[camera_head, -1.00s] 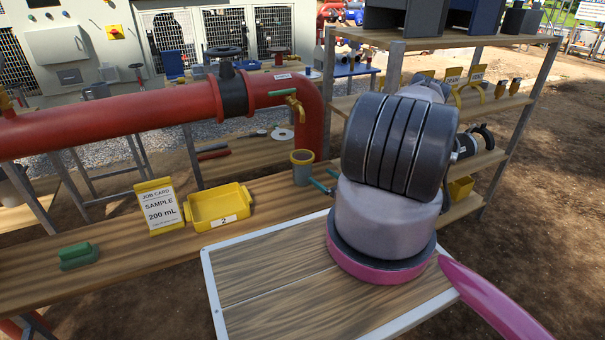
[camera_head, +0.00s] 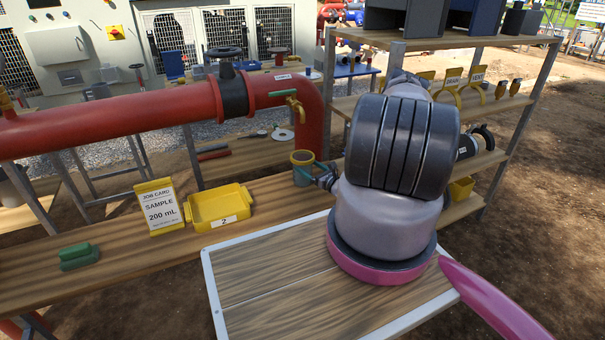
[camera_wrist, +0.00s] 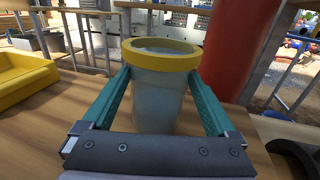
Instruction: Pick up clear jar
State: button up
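The clear jar (camera_head: 303,176), greyish and see-through with a yellow rim, stands upright on the wooden bench near the red pipe's bend. In the wrist view the jar (camera_wrist: 158,100) fills the middle, between the two teal fingers of my gripper (camera_wrist: 160,75). The fingers are spread wide, one on each side of the jar, just below the rim. I cannot tell for sure whether they touch its wall. In the head view my gripper (camera_head: 312,170) is at the jar, partly hidden by my arm.
A yellow tray labelled 2 (camera_head: 218,207), a job card (camera_head: 158,205) reading SAMPLE 200 mL and a green block (camera_head: 79,256) are on the bench, left of the jar. The red pipe (camera_head: 312,120) and its yellow tap (camera_head: 295,104) are close behind. A shelf rack (camera_head: 500,110) stands right.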

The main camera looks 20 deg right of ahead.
jog(key=c, duration=1.1)
jog(key=shift+r, duration=0.1)
grip_shut()
